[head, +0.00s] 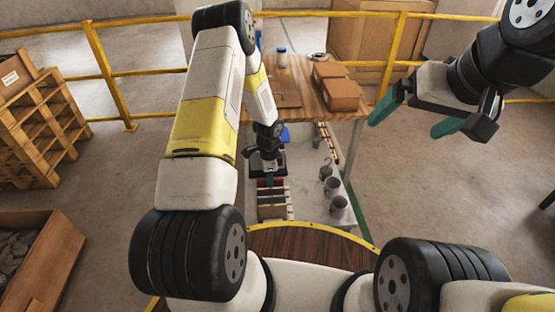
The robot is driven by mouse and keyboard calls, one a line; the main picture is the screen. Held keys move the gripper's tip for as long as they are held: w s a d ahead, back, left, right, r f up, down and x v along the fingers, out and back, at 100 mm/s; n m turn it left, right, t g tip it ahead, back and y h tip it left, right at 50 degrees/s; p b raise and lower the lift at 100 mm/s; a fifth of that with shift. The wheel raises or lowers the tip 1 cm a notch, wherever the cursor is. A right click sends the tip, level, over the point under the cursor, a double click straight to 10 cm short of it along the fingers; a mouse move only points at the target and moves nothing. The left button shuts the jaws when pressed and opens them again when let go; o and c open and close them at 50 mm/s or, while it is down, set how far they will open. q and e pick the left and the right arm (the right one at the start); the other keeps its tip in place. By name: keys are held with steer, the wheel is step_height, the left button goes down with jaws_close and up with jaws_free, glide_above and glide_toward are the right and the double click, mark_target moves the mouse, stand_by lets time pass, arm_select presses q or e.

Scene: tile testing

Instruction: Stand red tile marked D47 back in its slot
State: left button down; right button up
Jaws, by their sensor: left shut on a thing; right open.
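My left gripper (269,178) points down over the far end of a small rack (272,213) with dark slots and pale tiles or dividers. It is shut on what looks like the red tile (262,184), of which only a small red strip shows at the rack's far end. The gripper hides much of it. I cannot read the D47 mark or tell whether the tile is inside a slot. My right gripper (414,120) is open and empty, raised at the upper right, well away from the rack.
Grey mugs (338,204) stand on the pale table (312,212) right of the rack. A wooden table (298,72) with brown boxes (337,92) stands beyond. Yellow railings (110,75) run behind.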

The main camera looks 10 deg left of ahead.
stand_by(0.3)
arm_select(q)
steer(key=c, duration=1.5)
jaws_free()
step_height(320, 180, up, 8)
steer(key=shift+r, duration=0.25)
steer(key=s+r+n+t, duration=0.2)
steer(key=s+r+n, duration=0.15)
steer(key=r, duration=0.95)
steer(key=s+r+n+t, duration=0.1)
steer(key=s+r+n, duration=0.25)
steer(key=r, duration=0.95)
steer(key=s+r+n+t, duration=0.1)
steer(key=s+r+n, duration=0.1)
steer(key=s+r, duration=0.2)
steer(key=s+d+r+n+t+h, duration=0.1)
steer(key=s+r+n, duration=0.1)
steer(key=s+r, duration=0.2)
steer(key=s+d+r+n+t+h, duration=0.1)
steer(key=s+r+n, duration=0.2)
steer(key=s, duration=0.6)
steer(key=shift+s+d+r, duration=0.1)
steer(key=shift+s+r, duration=0.05)
steer(key=shift+r, duration=0.3)
